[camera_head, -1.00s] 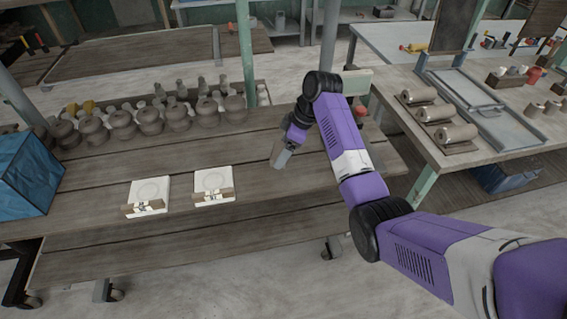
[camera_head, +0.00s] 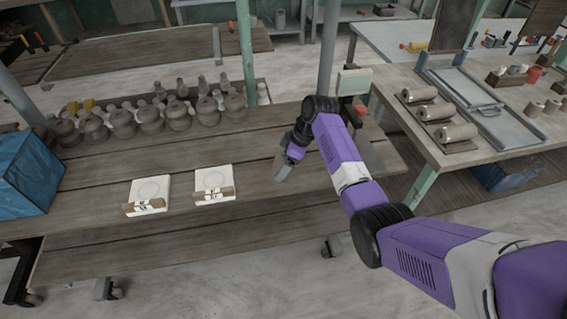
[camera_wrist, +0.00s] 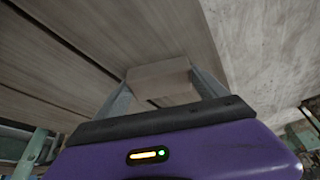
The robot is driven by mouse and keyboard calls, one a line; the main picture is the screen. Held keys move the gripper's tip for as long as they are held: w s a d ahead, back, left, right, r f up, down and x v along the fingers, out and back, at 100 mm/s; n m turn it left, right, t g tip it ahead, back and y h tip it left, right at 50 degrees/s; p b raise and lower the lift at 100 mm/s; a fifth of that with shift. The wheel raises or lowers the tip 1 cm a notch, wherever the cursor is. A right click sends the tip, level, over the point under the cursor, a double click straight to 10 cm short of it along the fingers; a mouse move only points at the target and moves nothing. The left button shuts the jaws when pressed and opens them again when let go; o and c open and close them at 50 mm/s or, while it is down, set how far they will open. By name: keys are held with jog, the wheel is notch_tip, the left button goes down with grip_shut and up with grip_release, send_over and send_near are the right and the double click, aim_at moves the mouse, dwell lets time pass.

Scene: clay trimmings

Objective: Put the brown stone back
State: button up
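A grey-brown block, which looks like the brown stone (camera_wrist: 160,78), sits between the two fingers of my gripper (camera_wrist: 163,88) in the wrist view. The fingers touch its two sides. In the head view my gripper (camera_head: 283,170) hangs over the right part of the wooden table (camera_head: 235,150), to the right of two white squares; the block cannot be clearly told from the fingers there. The left white square (camera_head: 154,187) and the right white square (camera_head: 215,178) each have a faint ring and a small brown piece at the front edge.
Several brown clay pots (camera_head: 150,120) stand along the table's back left. A blue crate (camera_head: 28,172) is at the left end. A green post (camera_head: 245,50) and a grey post (camera_head: 328,50) rise behind. A second table (camera_head: 400,85) with rolls stands right. Table planks around my gripper are bare.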

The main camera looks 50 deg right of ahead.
jog(key=o, duration=0.3)
jog(key=shift+r, duration=0.1)
jog(key=v, duration=1.2)
jog(key=shift+r+b, duration=0.1)
jog(key=shift+b, duration=0.2)
